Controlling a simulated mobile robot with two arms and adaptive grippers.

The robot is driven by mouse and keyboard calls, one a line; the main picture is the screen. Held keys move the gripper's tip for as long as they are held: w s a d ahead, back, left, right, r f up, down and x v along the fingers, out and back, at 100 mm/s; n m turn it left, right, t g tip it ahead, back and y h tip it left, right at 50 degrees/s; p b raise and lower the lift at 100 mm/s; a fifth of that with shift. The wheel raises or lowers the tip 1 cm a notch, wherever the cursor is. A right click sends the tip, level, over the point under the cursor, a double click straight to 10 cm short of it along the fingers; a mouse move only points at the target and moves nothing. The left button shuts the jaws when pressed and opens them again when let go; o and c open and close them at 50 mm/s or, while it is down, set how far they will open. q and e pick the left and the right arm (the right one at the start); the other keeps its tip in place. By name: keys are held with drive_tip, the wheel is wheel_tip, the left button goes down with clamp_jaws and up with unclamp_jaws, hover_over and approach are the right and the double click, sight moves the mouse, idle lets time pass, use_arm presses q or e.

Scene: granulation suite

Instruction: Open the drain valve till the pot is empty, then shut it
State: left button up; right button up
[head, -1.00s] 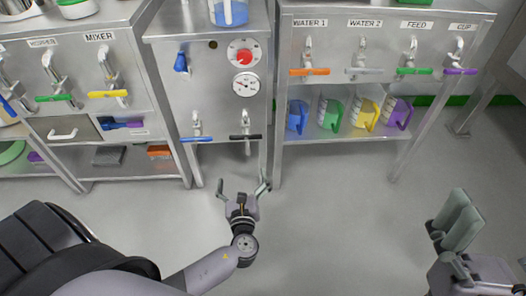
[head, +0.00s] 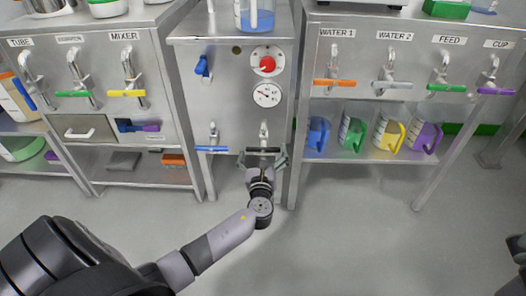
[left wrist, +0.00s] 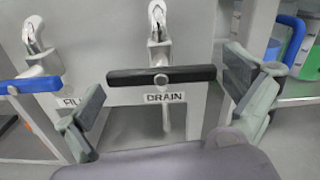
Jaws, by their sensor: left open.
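The drain valve has a black bar handle (head: 263,150) low on the middle steel cabinet, and the handle lies level. In the left wrist view the black handle (left wrist: 145,76) crosses above a DRAIN label (left wrist: 165,97). My left gripper (head: 263,161) is open just in front of the handle. One finger is on each side of it, near the handle's ends, with no clear grip. At the right edge of the head view only a dark bit of my right gripper (head: 517,246) shows.
A blue-handled valve (head: 212,149) sits close left of the drain. Above are a red knob (head: 268,64), a gauge (head: 267,95) and a blue lever (head: 202,67). Coloured jugs (head: 354,134) stand on the right shelf. The floor in front is clear.

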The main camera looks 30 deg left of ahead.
use_arm(q)
drive_tip(key=shift+b+x, duration=0.3)
drive_tip(key=shift+x, duration=1.1)
drive_tip(key=shift+c, duration=0.2)
drive_tip(key=c, duration=0.8)
